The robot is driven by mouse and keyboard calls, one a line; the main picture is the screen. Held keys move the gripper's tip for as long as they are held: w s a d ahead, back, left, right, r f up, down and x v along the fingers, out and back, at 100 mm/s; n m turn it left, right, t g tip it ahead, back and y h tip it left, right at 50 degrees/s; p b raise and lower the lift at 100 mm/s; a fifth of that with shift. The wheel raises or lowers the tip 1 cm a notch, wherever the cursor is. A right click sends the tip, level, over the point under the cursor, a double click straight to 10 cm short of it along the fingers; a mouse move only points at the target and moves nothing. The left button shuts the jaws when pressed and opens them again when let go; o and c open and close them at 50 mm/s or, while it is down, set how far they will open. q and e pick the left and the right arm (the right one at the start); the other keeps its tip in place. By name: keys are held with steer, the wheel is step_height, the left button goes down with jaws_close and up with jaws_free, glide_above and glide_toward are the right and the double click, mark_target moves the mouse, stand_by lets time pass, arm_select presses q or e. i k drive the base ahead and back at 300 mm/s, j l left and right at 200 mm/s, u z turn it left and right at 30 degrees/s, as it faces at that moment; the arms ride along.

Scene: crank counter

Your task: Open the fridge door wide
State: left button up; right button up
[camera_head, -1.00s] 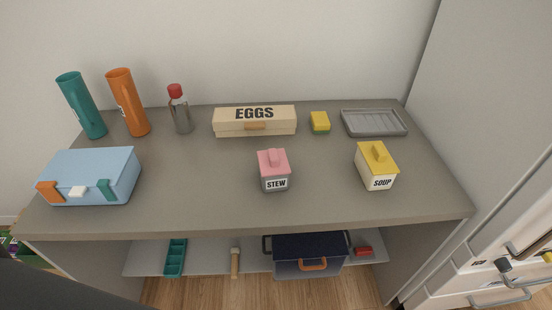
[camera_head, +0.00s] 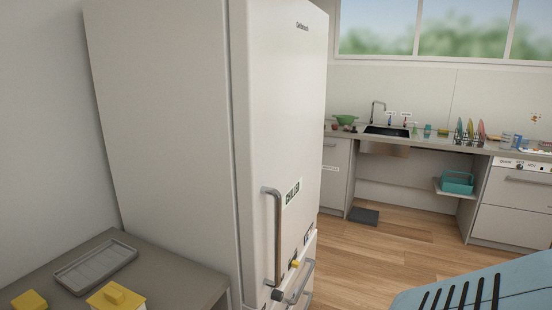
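The fridge (camera_head: 165,110) is a tall pale cabinet left of the middle, seen at an angle. Its door (camera_head: 285,120) is shut and faces right. A long grey vertical bar handle (camera_head: 278,235) is on the door, beside a label reading CHILLER (camera_head: 293,192). Below it are a lower front with another grey handle (camera_head: 300,283), a small yellow piece and a dark knob. Neither of my grippers is in view. A blue slotted surface at the lower right may be part of my body.
The counter (camera_head: 190,285) with a grey tray (camera_head: 95,266) and a yellow-lidded box (camera_head: 118,298) stands left of the fridge. Wooden floor (camera_head: 385,255) is open to the right, with a dark mat (camera_head: 364,216). A sink counter (camera_head: 430,142) runs along the back.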

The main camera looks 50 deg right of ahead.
mark_target(278, 48)
steer(key=z, duration=1.7)
